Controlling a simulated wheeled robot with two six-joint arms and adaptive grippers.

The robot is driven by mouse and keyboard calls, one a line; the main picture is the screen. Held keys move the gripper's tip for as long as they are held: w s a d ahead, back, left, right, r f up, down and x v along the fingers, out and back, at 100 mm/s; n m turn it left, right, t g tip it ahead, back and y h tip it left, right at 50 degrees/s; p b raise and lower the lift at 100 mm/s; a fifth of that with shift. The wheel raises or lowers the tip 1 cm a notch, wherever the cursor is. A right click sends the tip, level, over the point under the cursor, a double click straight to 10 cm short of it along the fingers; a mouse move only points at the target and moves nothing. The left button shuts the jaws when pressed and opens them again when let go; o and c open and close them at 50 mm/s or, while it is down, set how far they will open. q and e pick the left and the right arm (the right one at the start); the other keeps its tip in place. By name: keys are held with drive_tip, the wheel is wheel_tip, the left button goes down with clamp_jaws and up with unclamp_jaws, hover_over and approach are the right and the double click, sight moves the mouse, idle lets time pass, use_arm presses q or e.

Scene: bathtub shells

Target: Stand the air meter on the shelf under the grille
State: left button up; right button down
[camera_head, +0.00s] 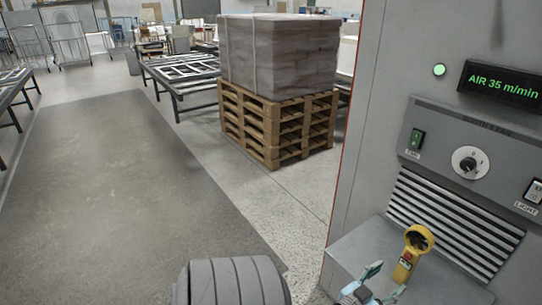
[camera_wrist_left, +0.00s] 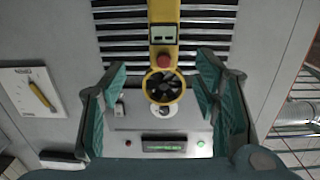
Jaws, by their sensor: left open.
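The yellow air meter (camera_head: 405,268) is upright at the grey shelf (camera_head: 352,250), in front of the slatted grille (camera_head: 450,225). Its round fan head is at the top, with a red button and small display below. The wrist view looks upside down and shows the meter (camera_wrist_left: 164,50) with its fan ring toward the picture's middle. My left gripper (camera_head: 386,282) is open at the meter. In the wrist view its teal fingers (camera_wrist_left: 165,85) stand on either side of the meter with gaps. The meter's foot is hidden, so its contact with the shelf cannot be told.
Above the grille are a dial (camera_head: 469,162), a green switch (camera_head: 416,139), a light switch (camera_head: 535,191) and a display (camera_head: 503,84) reading AIR 35 m/min. A pallet stack (camera_head: 275,125) with a wrapped load stands behind left. The floor (camera_head: 110,190) at left is clear.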

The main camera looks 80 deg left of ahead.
use_arm(q)
drive_tip(key=s+d+f+m+g+h, duration=0.1)
drive_tip(key=s+d+f+g+h, duration=0.15)
drive_tip(key=s+f, duration=0.65)
drive_tip(key=s+d+f+m+g+h, duration=0.1)
drive_tip(key=s+d+f+g, duration=0.4)
drive_tip(key=f, duration=0.7)
drive_tip(key=s+d+f+m+g+h, duration=0.1)
drive_tip(key=s+f+g, duration=0.2)
drive_tip(key=s+f, duration=0.65)
drive_tip(key=s+d+f+g, duration=0.1)
drive_tip(key=s+f+g, duration=0.1)
drive_tip(key=s, duration=0.5)
drive_tip(key=s+d+f+g, duration=0.1)
drive_tip(key=s+f+g, duration=0.2)
drive_tip(key=s, duration=0.5)
drive_tip(key=shift+f+m, duration=0.35)
drive_tip(key=shift+m, duration=0.05)
drive_tip(key=shift+d, duration=0.1)
